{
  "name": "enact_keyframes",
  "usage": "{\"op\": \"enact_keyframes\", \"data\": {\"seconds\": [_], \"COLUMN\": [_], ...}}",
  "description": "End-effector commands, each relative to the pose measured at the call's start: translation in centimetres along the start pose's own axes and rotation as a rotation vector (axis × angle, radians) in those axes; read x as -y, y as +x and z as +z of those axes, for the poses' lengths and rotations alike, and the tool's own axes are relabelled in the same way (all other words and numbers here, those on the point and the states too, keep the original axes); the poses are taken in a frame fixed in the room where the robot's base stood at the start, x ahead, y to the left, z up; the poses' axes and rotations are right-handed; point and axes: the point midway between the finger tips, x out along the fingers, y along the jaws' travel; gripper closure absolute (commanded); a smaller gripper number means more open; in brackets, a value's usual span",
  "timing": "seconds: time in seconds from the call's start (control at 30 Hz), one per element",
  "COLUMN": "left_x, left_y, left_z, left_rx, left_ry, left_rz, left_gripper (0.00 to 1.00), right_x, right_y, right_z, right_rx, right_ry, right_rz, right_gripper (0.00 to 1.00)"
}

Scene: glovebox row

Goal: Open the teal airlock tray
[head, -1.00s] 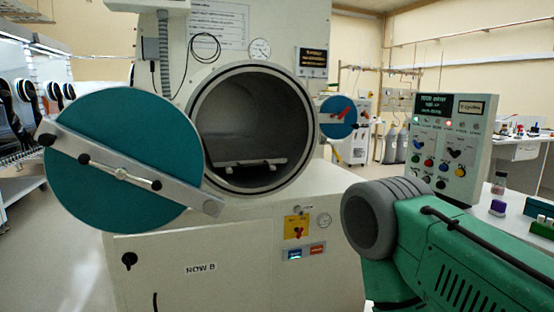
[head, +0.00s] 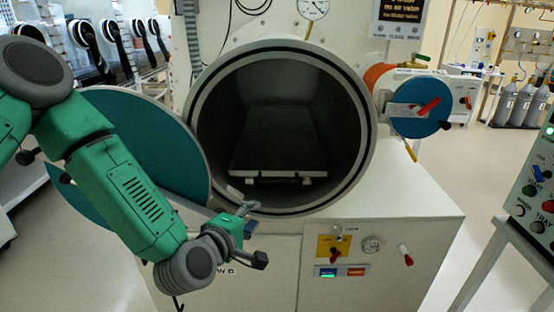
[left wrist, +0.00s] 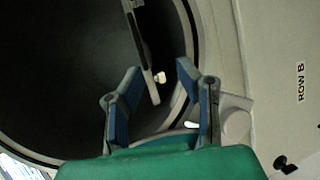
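The teal round door (head: 185,135) stands swung open to the left of the large airlock's round mouth (head: 196,110), partly hidden by my left arm. A dark flat tray (head: 280,150) lies inside the chamber, with small pale knobs on its front edge. My left gripper (head: 250,226) is in front of the mouth's lower left rim, below and left of the tray. In the left wrist view, its two fingers (left wrist: 160,68) are apart with nothing held. The tray's front edge (left wrist: 140,40) and a white knob (left wrist: 160,77) show beyond them. My right gripper is not in view.
A smaller port with a blue round door (head: 420,113) and red handle sits at the right. The control panel (head: 540,180) stands at the far right edge. The airlock's front panel (head: 385,270) carries switches and a gauge. Clear floor lies between the airlock and the control panel.

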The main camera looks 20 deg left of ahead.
Motion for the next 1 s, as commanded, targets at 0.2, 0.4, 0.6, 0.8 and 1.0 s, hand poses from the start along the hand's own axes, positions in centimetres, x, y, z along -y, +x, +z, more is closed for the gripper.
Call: {"op": "enact_keyframes", "data": {"seconds": [0.2, 0.4, 0.6, 0.8, 1.0], "left_x": [-3.5, -3.5, -3.6, -3.9, -4.0], "left_y": [1.5, 4.9, 9.2, 12.5, 14.0], "left_z": [-0.4, -0.9, -1.3, -1.1, -0.8], "left_rx": [-0.031, -0.03, -0.029, -0.029, -0.028], "left_ry": [-0.079, -0.08, -0.081, -0.078, -0.075], "left_rz": [0.069, 0.069, 0.068, 0.066, 0.066], "left_gripper": [0.7, 0.7, 0.7, 0.7, 0.7], "right_x": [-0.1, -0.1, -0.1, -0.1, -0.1], "right_y": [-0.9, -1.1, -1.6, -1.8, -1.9], "right_z": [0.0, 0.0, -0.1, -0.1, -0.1], "right_rx": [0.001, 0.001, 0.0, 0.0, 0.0], "right_ry": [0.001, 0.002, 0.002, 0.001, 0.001], "right_rz": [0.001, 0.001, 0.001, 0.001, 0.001], "right_gripper": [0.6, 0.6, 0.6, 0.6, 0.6]}}
